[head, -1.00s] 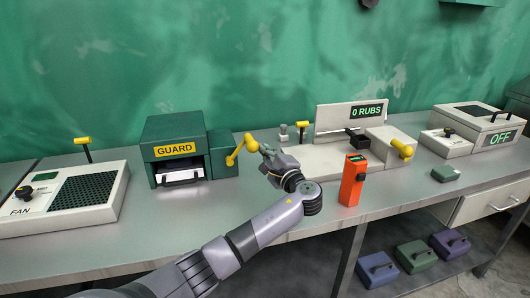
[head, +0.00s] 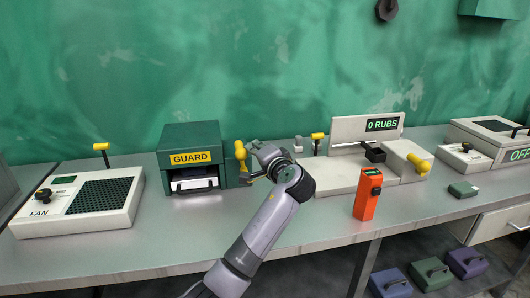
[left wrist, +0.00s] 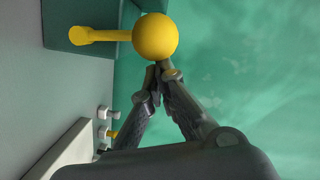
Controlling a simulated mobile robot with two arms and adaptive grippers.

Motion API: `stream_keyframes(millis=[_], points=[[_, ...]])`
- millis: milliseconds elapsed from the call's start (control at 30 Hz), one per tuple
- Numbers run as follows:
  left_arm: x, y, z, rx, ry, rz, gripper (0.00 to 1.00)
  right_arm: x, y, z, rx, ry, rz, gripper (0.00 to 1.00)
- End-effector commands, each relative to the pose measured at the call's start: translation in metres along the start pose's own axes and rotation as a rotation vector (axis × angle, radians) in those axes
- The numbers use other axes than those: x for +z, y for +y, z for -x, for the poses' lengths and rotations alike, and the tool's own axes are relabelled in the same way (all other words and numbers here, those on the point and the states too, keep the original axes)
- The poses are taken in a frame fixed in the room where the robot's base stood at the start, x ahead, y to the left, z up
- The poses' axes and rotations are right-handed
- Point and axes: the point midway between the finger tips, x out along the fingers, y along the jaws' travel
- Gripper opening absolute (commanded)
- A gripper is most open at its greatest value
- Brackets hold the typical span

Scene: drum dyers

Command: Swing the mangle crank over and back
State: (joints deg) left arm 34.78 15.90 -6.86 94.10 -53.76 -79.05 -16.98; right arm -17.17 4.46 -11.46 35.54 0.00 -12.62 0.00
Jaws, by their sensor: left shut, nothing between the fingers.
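The mangle crank (head: 241,153) is yellow, with a round knob on an arm, on the right side of the green GUARD box (head: 191,138). It stands about upright in the head view. In the left wrist view its ball knob (left wrist: 155,37) is large and close, with its arm running left to the green housing. My left gripper (head: 256,160) is just right of the crank. In the left wrist view the gripper's fingertips (left wrist: 163,71) are together and empty, right by the knob's lower edge; I cannot tell whether they touch it. My right gripper is not in view.
A grey rub unit (head: 340,180) with a yellow lever and yellow knob stands right of my arm, an orange device (head: 367,194) in front of it. The fan box (head: 82,208) is at left. The bench (head: 175,232) is clear in front of the GUARD box.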

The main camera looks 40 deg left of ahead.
Motion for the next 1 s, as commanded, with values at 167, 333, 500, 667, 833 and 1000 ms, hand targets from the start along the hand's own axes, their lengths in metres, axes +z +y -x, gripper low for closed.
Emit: stream_keyframes(millis=[167, 333, 500, 667, 833, 1000], points=[[0.017, -0.009, -0.004, 0.043, -0.003, 0.163, 0.0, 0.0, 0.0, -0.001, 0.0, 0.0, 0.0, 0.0], [0.031, -0.014, -0.007, 0.077, -0.003, 0.297, 0.0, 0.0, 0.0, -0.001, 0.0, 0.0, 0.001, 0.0], [0.042, -0.018, -0.01, 0.104, -0.002, 0.407, 0.0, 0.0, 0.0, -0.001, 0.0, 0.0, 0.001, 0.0], [0.05, -0.019, -0.012, 0.122, -0.002, 0.477, 0.0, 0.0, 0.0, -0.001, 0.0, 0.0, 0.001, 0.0], [0.054, -0.019, -0.013, 0.134, -0.001, 0.522, 0.0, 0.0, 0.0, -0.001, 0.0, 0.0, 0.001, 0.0], [0.056, -0.02, -0.014, 0.138, 0.0, 0.539, 0.0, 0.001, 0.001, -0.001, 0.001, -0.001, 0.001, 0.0]])
